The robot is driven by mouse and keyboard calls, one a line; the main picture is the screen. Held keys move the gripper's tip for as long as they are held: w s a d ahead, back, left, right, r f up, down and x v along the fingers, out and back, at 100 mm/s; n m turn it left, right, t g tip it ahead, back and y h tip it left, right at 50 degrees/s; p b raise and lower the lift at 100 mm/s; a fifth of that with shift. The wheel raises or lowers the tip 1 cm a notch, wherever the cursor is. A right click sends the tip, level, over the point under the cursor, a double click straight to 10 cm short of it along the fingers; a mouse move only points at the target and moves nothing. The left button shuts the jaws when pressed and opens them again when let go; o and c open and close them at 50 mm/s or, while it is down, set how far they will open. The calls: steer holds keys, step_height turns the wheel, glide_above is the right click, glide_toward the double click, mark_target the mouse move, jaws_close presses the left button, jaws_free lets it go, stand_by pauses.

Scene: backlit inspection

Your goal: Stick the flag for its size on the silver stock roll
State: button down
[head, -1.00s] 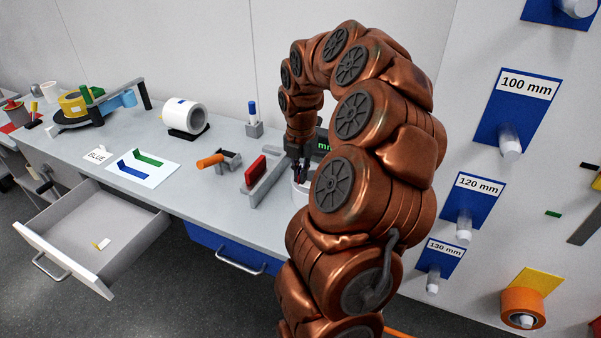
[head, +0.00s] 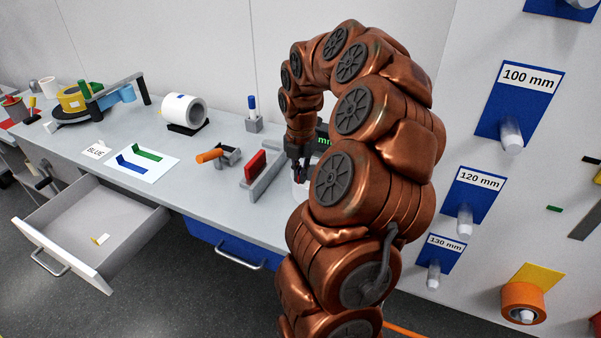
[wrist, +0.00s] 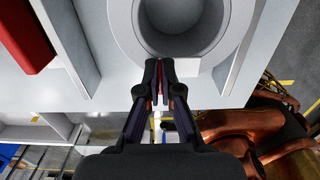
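A pale grey roll (wrist: 124,22) stands on end below my gripper, its round bore facing up in the wrist view. In the head view only a sliver of it (head: 298,190) shows beside my arm. My gripper (wrist: 159,64) is at the near rim of this roll, fingers pointing down. The fingertips are close together with narrow red strips between them; whether they hold something thin is unclear. A blue flag (head: 128,168) and a green flag (head: 147,155) lie on a white sheet (head: 158,172) on the bench. A card reading BLUE (head: 96,150) lies beside it.
A gauge with a red block (head: 255,166) adjoins the roll; its green-lit display is mostly hidden by my arm. A white roll (head: 180,108) rests on a black cradle. An open drawer (head: 85,225) juts out at left. Labelled pegs (head: 512,135) project from the right panel.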

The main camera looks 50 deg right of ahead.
steer(key=c, duration=1.8)
jaws_free()
steer(key=o, duration=0.6)
steer(key=shift+c, duration=0.2)
step_height(320, 180, up, 12)
